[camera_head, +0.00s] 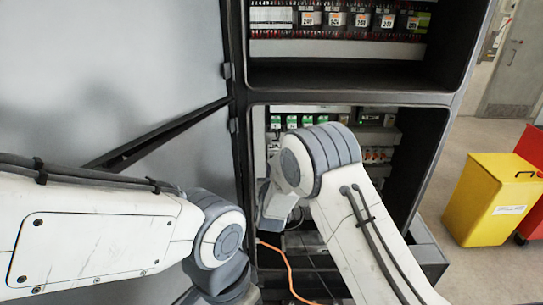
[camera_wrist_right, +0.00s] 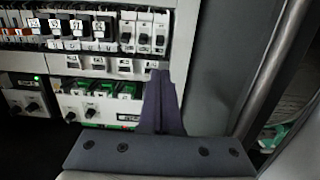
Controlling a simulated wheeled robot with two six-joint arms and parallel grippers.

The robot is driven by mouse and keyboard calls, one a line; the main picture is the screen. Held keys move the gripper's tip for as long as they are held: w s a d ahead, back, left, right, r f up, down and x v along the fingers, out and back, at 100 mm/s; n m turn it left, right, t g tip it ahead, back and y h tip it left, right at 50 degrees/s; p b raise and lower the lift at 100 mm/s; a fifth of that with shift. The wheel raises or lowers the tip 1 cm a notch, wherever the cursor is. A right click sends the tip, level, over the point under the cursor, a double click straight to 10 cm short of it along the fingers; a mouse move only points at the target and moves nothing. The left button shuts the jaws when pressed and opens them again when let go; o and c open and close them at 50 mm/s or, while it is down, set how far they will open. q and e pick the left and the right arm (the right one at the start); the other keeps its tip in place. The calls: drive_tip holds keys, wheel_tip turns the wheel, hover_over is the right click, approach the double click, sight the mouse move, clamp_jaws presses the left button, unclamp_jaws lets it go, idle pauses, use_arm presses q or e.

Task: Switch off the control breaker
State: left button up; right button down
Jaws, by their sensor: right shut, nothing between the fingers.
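In the right wrist view, a row of white breakers with dark toggles (camera_wrist_right: 145,38) sits at the top, on a rail in the cabinet. I cannot tell which one is the control breaker, nor read the toggle positions for sure. My right gripper (camera_wrist_right: 160,78) is shut and empty, its fingertips pointing up just below this row; contact is not clear. In the head view my right arm reaches into the lower cabinet bay and hides its gripper and part of the breakers. My left arm shows at the lower left, its gripper out of view.
Relays with numbered tags (camera_wrist_right: 76,27) stand left of the breakers, and green-topped modules (camera_wrist_right: 100,90) lie below. The cabinet's side wall (camera_wrist_right: 222,65) is close on the right. An open grey door (camera_head: 110,75) stands left. A yellow bin (camera_head: 488,200) stands on the floor at right.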

sight(272, 157)
drive_tip(key=shift+w, duration=0.1)
drive_tip(key=w+p, duration=0.1)
drive_tip(key=w, duration=0.1)
drive_tip(key=w+p, duration=0.1)
drive_tip(key=w, duration=0.2)
drive_tip(key=w+p, duration=0.1)
drive_tip(key=w, duration=0.2)
drive_tip(key=shift+f, duration=0.35)
drive_tip(key=shift+w+f, duration=0.15)
drive_tip(key=shift+w, duration=0.7)
